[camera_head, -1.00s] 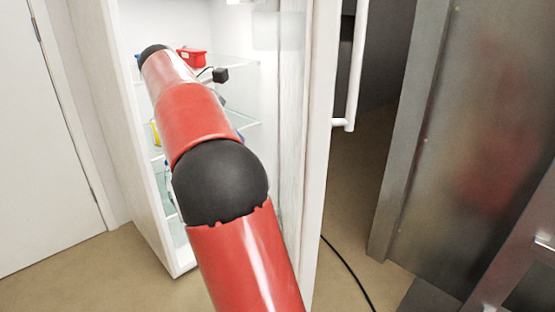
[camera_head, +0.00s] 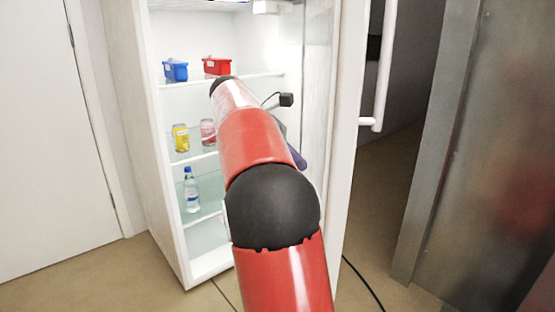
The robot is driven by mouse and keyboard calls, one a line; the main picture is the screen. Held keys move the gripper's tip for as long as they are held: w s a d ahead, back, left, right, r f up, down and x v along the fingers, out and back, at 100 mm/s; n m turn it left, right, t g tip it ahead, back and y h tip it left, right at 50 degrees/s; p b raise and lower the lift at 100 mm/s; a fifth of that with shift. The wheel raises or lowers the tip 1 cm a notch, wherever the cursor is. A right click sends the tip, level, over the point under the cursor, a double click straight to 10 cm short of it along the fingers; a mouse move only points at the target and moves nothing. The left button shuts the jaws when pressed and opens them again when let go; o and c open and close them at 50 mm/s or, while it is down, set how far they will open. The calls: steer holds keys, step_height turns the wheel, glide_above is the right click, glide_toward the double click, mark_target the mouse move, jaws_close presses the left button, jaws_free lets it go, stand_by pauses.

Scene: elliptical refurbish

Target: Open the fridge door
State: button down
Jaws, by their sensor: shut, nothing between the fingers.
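The white fridge (camera_head: 163,180) stands open, with its lit shelves in plain view. Its door (camera_head: 348,150) is swung out to the right and seen nearly edge-on. A white vertical handle (camera_head: 385,65) is on the door's outer side. My red arm reaches across the opening. My gripper (camera_head: 296,156) lies beyond the arm, close to the door's inner side. Only a small dark part of it shows, and it is shut and empty. I cannot tell whether it touches the door.
Blue (camera_head: 175,71) and red (camera_head: 217,67) containers stand on the upper shelf. A metal panel (camera_head: 480,160) is at right, and a cable (camera_head: 363,284) lies on the floor.

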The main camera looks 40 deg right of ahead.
steer(key=shift+s+d, duration=0.5)
steer(key=shift+d, duration=0.2)
